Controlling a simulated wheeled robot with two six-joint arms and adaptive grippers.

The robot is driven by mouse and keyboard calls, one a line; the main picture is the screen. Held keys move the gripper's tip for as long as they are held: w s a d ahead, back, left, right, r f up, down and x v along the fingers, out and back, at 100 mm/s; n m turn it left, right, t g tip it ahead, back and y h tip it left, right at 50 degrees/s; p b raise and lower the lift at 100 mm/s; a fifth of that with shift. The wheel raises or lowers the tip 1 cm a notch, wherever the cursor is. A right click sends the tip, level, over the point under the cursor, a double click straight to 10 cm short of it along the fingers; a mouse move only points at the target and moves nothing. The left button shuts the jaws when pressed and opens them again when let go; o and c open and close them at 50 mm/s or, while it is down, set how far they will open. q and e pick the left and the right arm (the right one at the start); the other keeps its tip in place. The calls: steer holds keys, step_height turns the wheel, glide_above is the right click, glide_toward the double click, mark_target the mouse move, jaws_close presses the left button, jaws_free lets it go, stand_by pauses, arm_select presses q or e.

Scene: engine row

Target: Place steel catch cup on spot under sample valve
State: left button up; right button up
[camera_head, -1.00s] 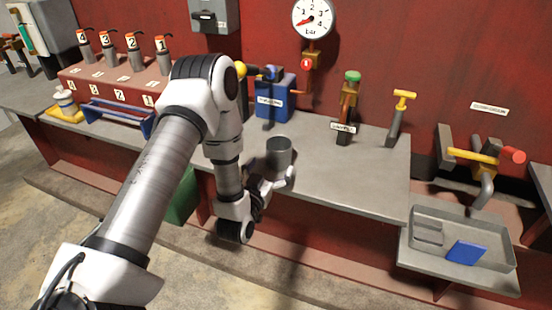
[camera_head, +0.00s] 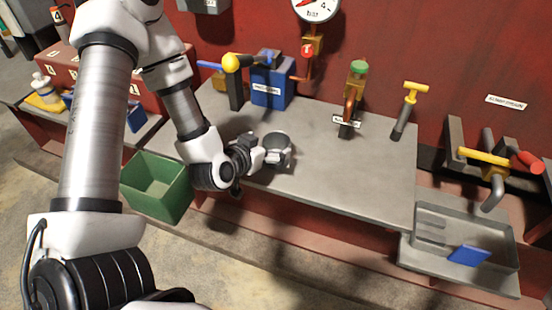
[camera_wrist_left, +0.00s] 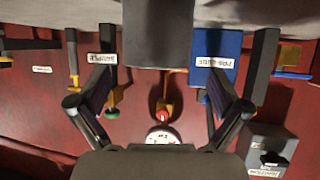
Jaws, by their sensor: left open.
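The steel catch cup (camera_head: 279,137) is a grey open-topped cylinder standing upright near the front edge of the grey bench. My left gripper (camera_head: 272,156) is open at its near-left side, fingers close around its lower part; contact cannot be told. In the left wrist view, which is upside down, the cup (camera_wrist_left: 159,32) fills the top middle, beyond and between the spread fingers (camera_wrist_left: 160,90). The sample valve (camera_head: 354,90), with a green knob and a white label, stands right of the cup at the back of the bench. No marked spot is clear beneath it. My right gripper is not in view.
A blue box (camera_head: 271,82) and a yellow-knobbed lever (camera_head: 234,80) stand behind the cup. A yellow-handled valve (camera_head: 409,108) is further right. A grey tray (camera_head: 428,250) with a blue block is lower right. A green bin (camera_head: 158,186) is below left. The bench's middle is clear.

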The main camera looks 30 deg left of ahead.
mark_target(283, 139)
arm_select(q)
steer(key=x, duration=0.4)
steer(key=shift+d+f, duration=0.2)
steer(key=shift+f, duration=0.05)
steer(key=shift+a, duration=0.1)
steer(key=c, duration=1.3)
steer(key=shift+r, duration=0.15)
